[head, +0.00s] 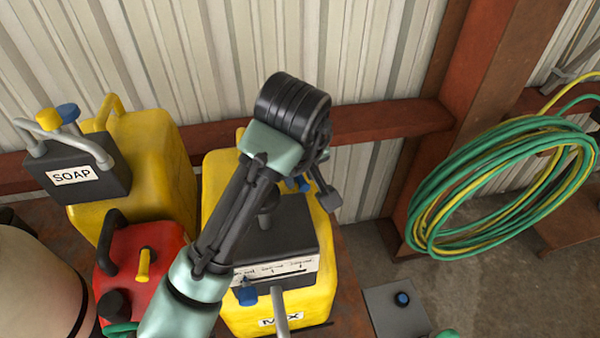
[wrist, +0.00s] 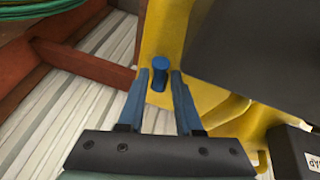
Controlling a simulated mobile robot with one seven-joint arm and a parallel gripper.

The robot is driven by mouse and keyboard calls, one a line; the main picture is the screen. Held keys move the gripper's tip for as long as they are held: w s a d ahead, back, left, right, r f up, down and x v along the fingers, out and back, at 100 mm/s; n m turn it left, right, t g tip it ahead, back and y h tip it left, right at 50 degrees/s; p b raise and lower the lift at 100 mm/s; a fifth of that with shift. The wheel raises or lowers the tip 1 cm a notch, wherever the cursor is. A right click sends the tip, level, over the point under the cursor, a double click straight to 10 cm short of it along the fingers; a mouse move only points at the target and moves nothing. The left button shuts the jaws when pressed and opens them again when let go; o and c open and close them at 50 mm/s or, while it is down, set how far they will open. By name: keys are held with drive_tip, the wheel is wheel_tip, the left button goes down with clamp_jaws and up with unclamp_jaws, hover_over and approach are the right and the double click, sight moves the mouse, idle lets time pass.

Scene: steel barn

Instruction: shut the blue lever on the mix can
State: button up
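The mix can is the yellow can (head: 322,247) in the middle of the head view, with a dark top box and a MIX label low on its front. In the wrist view a short blue lever (wrist: 160,70) stands on the can's yellow surface (wrist: 168,28). My gripper (head: 299,184) reaches over the can to its far right side; its blue fingers are partly hidden behind the arm there. In the wrist view the fingers are apart, with the lever in the gap near their tips; contact cannot be told.
Another blue knob (head: 247,295) sits by the scale on the can's front. A yellow SOAP can (head: 152,185) and a red can (head: 150,262) stand to the left. A ribbed wall and red beam (head: 390,120) are close behind. A green hose coil (head: 425,215) hangs at right.

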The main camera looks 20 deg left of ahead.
clamp_jaws()
drive_tip(key=shift+m, duration=0.3)
drive_tip(key=shift+s+a+m+h+p, duration=0.25)
drive_tip(key=shift+m+h+p, duration=0.25)
drive_tip(key=shift+m, duration=0.3)
drive_tip(key=shift+o, duration=1.8)
unclamp_jaws()
